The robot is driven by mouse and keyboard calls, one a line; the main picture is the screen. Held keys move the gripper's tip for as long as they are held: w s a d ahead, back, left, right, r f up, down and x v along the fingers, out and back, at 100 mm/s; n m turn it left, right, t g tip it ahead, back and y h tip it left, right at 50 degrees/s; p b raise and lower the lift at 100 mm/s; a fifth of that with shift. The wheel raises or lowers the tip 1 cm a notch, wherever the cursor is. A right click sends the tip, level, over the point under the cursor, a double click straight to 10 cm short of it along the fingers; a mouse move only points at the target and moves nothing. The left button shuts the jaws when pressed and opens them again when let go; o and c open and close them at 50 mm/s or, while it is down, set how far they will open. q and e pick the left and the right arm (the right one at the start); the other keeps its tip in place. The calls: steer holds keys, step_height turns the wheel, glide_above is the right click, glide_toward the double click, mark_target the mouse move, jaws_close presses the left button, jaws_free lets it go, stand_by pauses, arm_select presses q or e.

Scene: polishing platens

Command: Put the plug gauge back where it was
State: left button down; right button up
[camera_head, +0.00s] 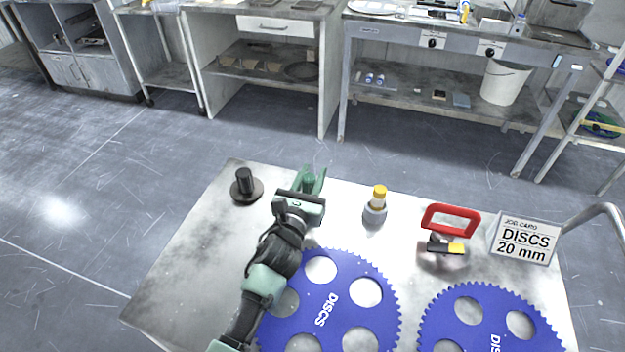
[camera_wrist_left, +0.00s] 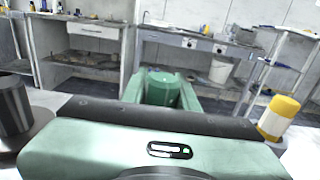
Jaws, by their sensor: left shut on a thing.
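My left gripper (camera_head: 312,182) reaches over the back of the metal table, between a black post on a round base and a yellow-capped piece. In the left wrist view its green fingers (camera_wrist_left: 160,92) are shut on a dark green cylinder (camera_wrist_left: 160,86), which looks upright. This may be the plug gauge; its lower part is hidden by the gripper. The black post (camera_head: 244,182) also shows in the left wrist view (camera_wrist_left: 14,108). The yellow-and-white piece (camera_head: 379,196) stands in a grey round holder (camera_head: 375,215); it shows at right in the wrist view (camera_wrist_left: 280,116). My right gripper is not in view.
Two blue toothed discs (camera_head: 377,318) (camera_head: 447,308) with round holes lie at the front of the table (camera_head: 190,265). A red-handled tool (camera_head: 452,217) and a job card reading DISCS 20 mm (camera_head: 526,240) stand at right. Table surface at left is clear. Benches stand beyond the floor.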

arm_select(q)
steer(key=shift+d+f, duration=0.1)
steer(key=shift+f, duration=0.2)
steer(key=shift+f, duration=0.2)
steer(key=c, duration=1.1)
jaws_free()
